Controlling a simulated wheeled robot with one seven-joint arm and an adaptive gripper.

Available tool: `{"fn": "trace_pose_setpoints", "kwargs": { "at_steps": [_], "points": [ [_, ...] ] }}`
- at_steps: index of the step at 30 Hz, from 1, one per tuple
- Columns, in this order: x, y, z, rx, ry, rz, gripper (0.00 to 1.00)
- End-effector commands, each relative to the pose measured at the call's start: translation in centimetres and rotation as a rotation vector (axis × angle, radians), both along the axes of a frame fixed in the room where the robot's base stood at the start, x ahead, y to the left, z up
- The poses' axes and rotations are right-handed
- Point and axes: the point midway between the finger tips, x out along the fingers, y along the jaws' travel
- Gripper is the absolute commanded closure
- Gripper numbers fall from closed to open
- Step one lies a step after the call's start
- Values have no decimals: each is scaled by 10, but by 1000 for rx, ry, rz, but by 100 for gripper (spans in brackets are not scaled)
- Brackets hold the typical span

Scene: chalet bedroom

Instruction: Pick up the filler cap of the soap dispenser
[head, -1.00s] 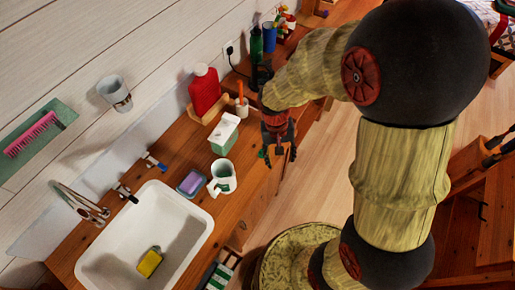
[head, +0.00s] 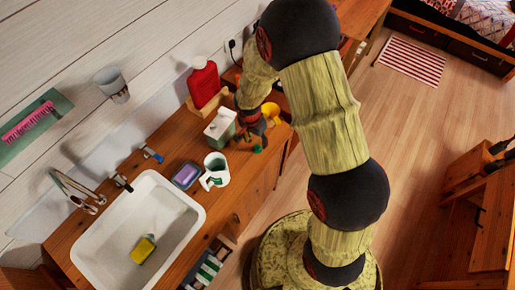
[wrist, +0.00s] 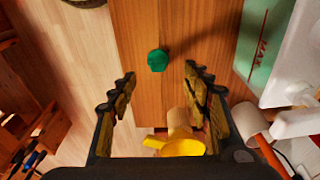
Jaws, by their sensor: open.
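The filler cap (wrist: 157,60) is a small green, many-sided piece lying on the wooden counter. In the wrist view it sits between and just beyond my fingertips, not touched by them. In the head view the cap (head: 257,149) shows just below my gripper (head: 252,128). My gripper (wrist: 160,76) is open and empty, with one finger on each side of the cap's line. The soap dispenser (head: 220,127), white on top and green below, stands left of my gripper. Its green wall with a MAX mark (wrist: 267,45) shows at the right of the wrist view.
A yellow object (wrist: 180,147) and a tan cylinder lie behind the cap. A white and green mug (head: 215,170), a purple soap in a dish (head: 186,176) and a red bottle (head: 204,84) stand nearby. The sink (head: 140,230) is at left. The counter's edge is close to the cap.

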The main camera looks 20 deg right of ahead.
Motion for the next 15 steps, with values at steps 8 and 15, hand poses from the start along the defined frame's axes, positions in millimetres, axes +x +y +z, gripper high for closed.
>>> {"fn": "trace_pose_setpoints", "kwargs": {
  "at_steps": [8,15],
  "points": [
    [-1,-4,-34,0,4,3,51],
    [1,-7,-59,0,2,2,51]
  ]
}}
